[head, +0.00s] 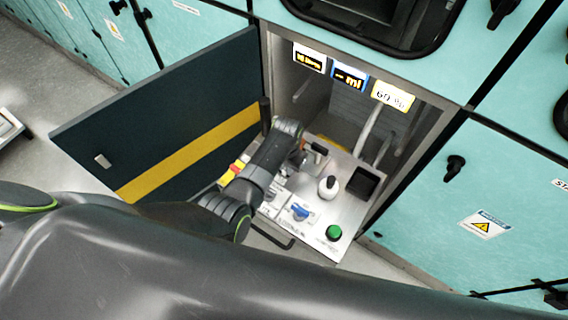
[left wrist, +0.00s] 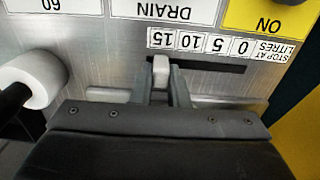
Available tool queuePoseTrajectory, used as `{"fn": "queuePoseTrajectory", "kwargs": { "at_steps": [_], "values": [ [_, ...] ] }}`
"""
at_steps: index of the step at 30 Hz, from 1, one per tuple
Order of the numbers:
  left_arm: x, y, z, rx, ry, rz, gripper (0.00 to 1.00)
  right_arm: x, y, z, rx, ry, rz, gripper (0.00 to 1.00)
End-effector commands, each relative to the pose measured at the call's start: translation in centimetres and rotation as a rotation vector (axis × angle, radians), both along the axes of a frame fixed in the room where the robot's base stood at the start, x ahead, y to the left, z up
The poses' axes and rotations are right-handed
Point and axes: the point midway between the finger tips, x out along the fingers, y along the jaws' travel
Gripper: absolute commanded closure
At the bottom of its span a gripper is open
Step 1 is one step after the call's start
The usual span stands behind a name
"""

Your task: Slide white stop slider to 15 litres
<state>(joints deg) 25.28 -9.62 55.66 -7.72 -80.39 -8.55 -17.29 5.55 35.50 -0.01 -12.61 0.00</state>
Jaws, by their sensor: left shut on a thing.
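The white stop slider (left wrist: 161,72) is a small white tab in a dark horizontal slot in the left wrist view. The litre scale (left wrist: 205,44) beside the slot appears upside down, with 15, 10, 5 and 0 from left to right. The slider is at the slot's left end, roughly in line with the 15. My left gripper (left wrist: 163,90) is shut on the slider, a grey finger on each side. In the head view my left gripper (head: 304,158) is over the panel and the arm hides the slider. My right gripper does not show.
The steel panel (head: 318,243) carries a white knob (head: 329,188), a blue knob (head: 300,212) and a green button (head: 334,232). A dark door (head: 160,120) with a yellow stripe stands open at the left. A white round knob (left wrist: 40,80) is left of the slider in the wrist view.

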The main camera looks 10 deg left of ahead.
Motion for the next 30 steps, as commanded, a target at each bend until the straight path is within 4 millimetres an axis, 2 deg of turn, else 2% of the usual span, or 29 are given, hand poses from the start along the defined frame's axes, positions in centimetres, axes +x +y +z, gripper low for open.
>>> {"fn": "queuePoseTrajectory", "kwargs": {
  "at_steps": [3,4,9,20,23,30],
  "values": [
    [-0.2,-0.4,-0.1,-0.010,0.002,-0.001,1.00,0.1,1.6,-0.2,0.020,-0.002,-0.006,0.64],
    [-0.2,-0.4,-0.1,-0.010,0.002,-0.001,0.83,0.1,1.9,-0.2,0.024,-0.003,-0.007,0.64],
    [-0.1,-0.3,-0.1,-0.008,0.002,-0.001,0.64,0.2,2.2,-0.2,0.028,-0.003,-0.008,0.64],
    [-0.1,-0.2,0.4,-0.004,0.001,-0.001,0.64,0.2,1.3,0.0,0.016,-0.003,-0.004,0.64],
    [0.0,-0.2,1.4,-0.004,-0.001,-0.001,0.64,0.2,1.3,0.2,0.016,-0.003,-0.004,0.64],
    [0.0,-0.1,5.6,-0.005,-0.004,0.000,0.64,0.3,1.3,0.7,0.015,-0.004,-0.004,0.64]
  ]
}}
